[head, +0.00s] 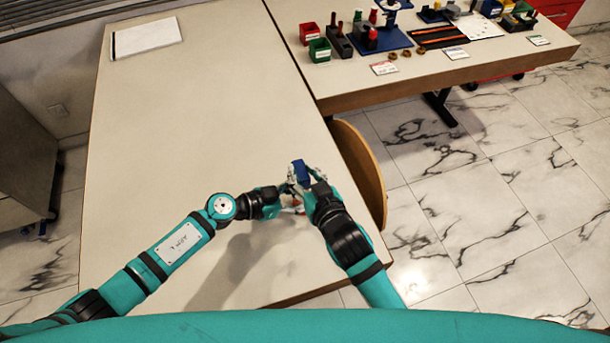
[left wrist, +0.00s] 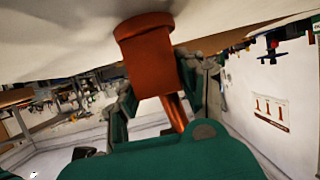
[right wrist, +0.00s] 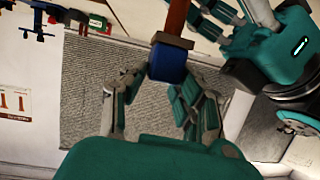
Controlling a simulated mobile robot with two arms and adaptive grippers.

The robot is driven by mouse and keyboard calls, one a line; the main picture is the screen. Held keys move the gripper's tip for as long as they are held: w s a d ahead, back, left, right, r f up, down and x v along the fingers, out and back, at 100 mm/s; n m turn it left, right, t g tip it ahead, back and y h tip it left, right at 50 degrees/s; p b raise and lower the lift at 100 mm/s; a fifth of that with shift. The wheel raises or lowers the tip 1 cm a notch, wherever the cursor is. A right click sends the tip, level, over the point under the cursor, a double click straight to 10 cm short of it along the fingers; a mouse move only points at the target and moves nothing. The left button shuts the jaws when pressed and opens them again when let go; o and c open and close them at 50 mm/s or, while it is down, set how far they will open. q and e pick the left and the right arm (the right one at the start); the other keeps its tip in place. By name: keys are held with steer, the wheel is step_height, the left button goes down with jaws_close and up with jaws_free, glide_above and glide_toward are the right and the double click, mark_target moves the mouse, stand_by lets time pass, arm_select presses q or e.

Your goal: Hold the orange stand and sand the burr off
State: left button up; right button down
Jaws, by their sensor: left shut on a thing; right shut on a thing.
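The block (head: 300,172) also shows in the head view. The stand's narrow post (right wrist: 178,16) meets the brown face in the right wrist view; I cannot tell if they touch. The burr cannot be made out.
The pale table (head: 190,120) is largely bare, with a white pad (head: 147,37) at the far left. A second table (head: 345,90) at the back right carries bins, tools and cards. A round wooden seat (head: 358,170) stands against the right table edge.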

arm_select(q)
steer(key=shift+f, duration=0.1)
arm_select(e)
steer(key=shift+s+d+f, duration=0.1)
steer(key=shift+f, duration=0.2)
steer(key=shift+s+d+f, duration=0.1)
steer(key=shift+s+d, duration=0.15)
steer(key=shift+s, duration=0.55)
steer(key=shift+s+d+f, duration=0.1)
steer(key=shift+s+d, duration=0.1)
steer(key=shift+s, duration=0.55)
steer(key=shift+w, duration=0.15)
